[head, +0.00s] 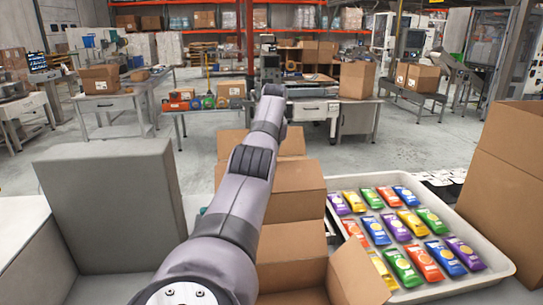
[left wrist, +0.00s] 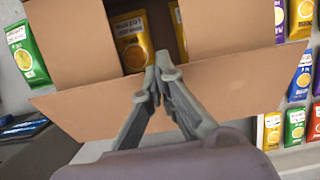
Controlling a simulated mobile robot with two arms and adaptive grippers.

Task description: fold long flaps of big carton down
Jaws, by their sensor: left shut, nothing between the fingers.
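The open brown carton (head: 290,245) stands in the middle of the head view, partly hidden behind my left arm. Several of its flaps stick out, one tilted at its front right (head: 358,272). In the left wrist view a wide flap (left wrist: 225,97) spreads across the near side of the opening, and yellow packets (left wrist: 132,42) show inside. My left gripper (left wrist: 163,68) is shut and empty, its tips at the opening's near edge over this flap. I cannot tell whether they touch it. In the head view the left gripper is hidden. My right gripper is not in view.
A white tray (head: 495,276) with rows of coloured packets stands right of the carton. A tall brown carton (head: 510,160) stands at the right edge. A grey box-like block (head: 110,205) is at the left. Workbenches and open floor lie beyond.

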